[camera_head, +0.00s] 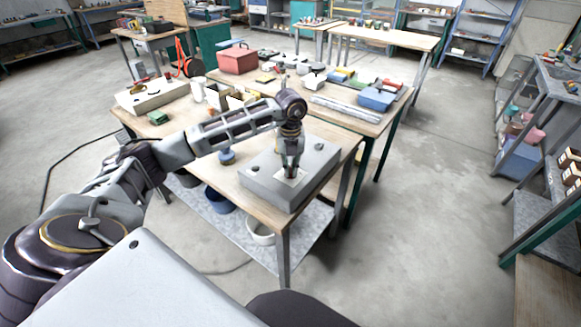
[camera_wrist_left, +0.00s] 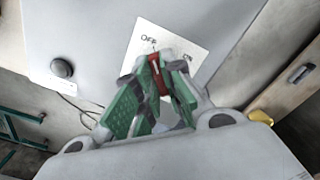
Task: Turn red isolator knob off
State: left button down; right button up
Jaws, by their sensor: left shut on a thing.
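The red isolator knob (camera_wrist_left: 159,75) sits on a white label plate (camera_wrist_left: 188,43) marked OFF and ON in the left wrist view. A pale mark on the knob shows near its upper end. The plate lies on top of a grey box (camera_head: 312,165) on the wooden table in the head view. My left gripper (camera_head: 290,172) points down at the plate, and its green-padded fingers (camera_wrist_left: 158,92) are shut on the knob from both sides. In the head view the fingers hide the knob. My right gripper is not in view.
A dark round button (camera_wrist_left: 62,68) stands on the box beside the plate. The wooden table (camera_head: 225,178) also carries a blue round object (camera_head: 227,157). A lower shelf holds bowls, including a white one (camera_head: 261,232). A red box (camera_head: 237,61) stands on the table behind.

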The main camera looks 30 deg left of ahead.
aim_at(290, 169)
pick_arm(q)
jog(key=c, duration=1.5)
grip_release()
jog(key=shift+r, duration=6.05)
